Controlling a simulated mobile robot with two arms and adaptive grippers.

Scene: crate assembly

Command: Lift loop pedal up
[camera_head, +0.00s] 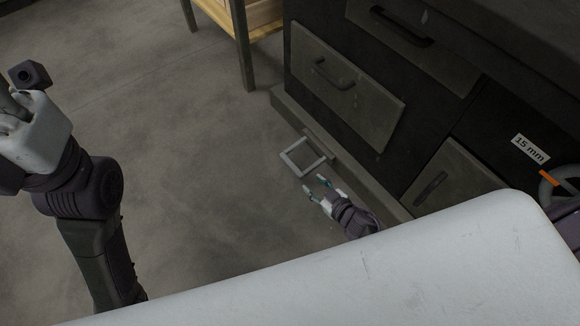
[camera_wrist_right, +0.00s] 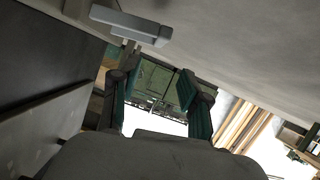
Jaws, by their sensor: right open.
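The loop pedal (camera_head: 296,158) is a light grey, square open loop low at the base of the dark cabinet, close to the floor. In the right wrist view, a grey bar (camera_wrist_right: 132,24) that looks like part of the pedal shows beyond the fingers at the upper left. My right gripper (camera_head: 314,184) is open and empty, just below the pedal in the head view and apart from it. Its two teal-padded fingers stand spread in the wrist view (camera_wrist_right: 158,78). My left arm (camera_head: 80,190) is at the left edge; its finger state is unclear.
The dark cabinet (camera_head: 335,158) has several grey drawers (camera_head: 345,85) above the pedal and a "15 mm" label (camera_head: 530,148). A wooden table (camera_head: 250,20) stands at the top. The grey floor (camera_head: 190,130) to the left is clear.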

